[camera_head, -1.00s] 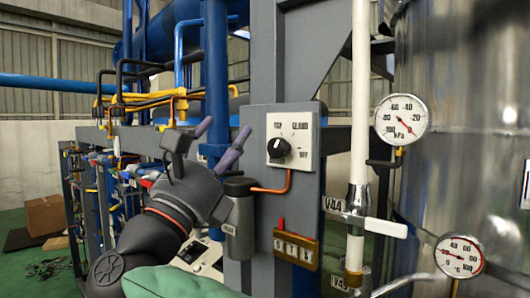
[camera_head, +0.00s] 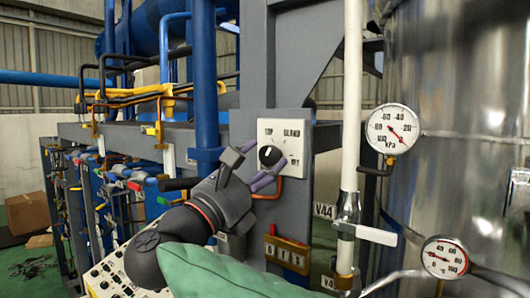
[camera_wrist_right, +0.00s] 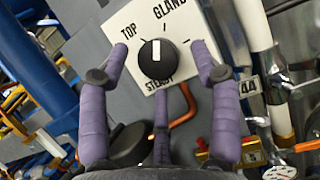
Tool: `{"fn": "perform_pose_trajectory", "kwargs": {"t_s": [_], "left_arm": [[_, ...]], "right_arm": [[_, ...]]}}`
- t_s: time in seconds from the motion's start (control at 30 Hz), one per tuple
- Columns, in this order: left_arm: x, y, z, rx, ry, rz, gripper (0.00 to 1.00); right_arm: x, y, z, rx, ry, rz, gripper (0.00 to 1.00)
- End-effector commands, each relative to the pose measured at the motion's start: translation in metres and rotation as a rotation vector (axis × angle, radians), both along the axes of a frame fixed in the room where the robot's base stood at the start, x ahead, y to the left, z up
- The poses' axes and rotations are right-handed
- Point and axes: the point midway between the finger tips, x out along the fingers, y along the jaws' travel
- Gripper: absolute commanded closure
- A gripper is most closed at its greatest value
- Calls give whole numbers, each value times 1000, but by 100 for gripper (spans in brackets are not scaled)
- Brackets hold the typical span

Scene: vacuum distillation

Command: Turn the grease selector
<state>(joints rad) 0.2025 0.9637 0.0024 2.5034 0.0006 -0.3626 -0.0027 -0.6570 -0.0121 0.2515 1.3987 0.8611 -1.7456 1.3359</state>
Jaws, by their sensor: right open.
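The grease selector is a black round knob (camera_head: 269,156) with a white pointer line on a white plate (camera_head: 292,128) lettered TOP and GLAND; lower lettering is partly covered. It also shows in the right wrist view (camera_wrist_right: 158,60), its pointer aimed up between the TOP and GLAND lettering. My right gripper (camera_head: 264,160) is at the plate, coming from the lower left. Its purple fingers are spread and empty. In the right wrist view, the right gripper (camera_wrist_right: 160,52) has one finger on each side of the knob and a third below, with gaps to the knob. My left gripper is out of view.
An orange pipe (camera_head: 280,188) leaves the plate's underside. A brass block with a red lever (camera_head: 288,250) sits below on the grey column. A white pipe with a valve handle (camera_head: 376,235), two gauges (camera_head: 393,128) and a shiny metal tank (camera_head: 465,75) stand to the right.

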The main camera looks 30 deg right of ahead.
Motion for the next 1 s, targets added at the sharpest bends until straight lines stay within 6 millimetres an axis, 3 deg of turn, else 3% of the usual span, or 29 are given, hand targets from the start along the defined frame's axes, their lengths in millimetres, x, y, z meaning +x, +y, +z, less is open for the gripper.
{"fn": "perform_pose_trajectory", "kwargs": {"t_s": [0.2,0.5,0.7,1.0], "left_arm": [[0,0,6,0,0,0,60],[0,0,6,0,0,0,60],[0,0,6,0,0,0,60],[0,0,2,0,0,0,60]], "right_arm": [[6,-13,6,0,1,0,37],[6,-15,6,0,0,0,37],[6,-15,6,0,0,0,91],[6,-15,4,-6,18,-1,91]]}}
